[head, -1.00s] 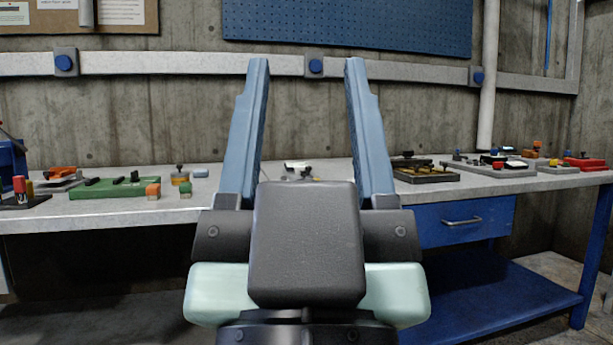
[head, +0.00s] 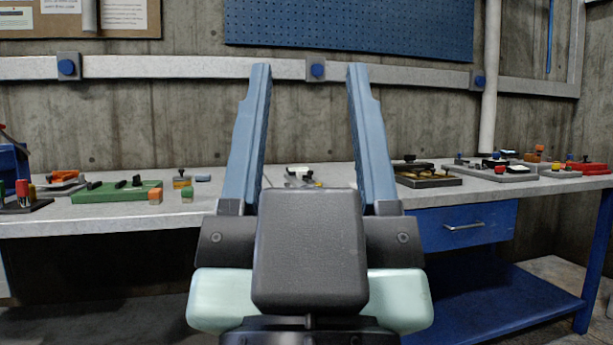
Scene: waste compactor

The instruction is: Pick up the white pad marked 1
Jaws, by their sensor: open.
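My gripper (head: 309,68) is open and empty, its two blue fingers pointing up in the foreground. Between the fingers, farther back, a small whitish pad-like piece (head: 298,170) lies on the grey workbench (head: 110,219), partly hidden by my gripper. Another small white-topped piece (head: 508,153) sits on a grey base toward the right end of the bench. Both are too small for me to read any mark, so I cannot tell which is marked 1. My gripper appears well in front of the bench and touches nothing visible.
A green board (head: 118,191) with small blocks lies at the left. A dark tray (head: 428,179) stands right of my gripper, with grey bases (head: 500,175) and a red piece (head: 588,167) farther right. A blue drawer (head: 464,226) is under the bench. The concrete wall stands behind.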

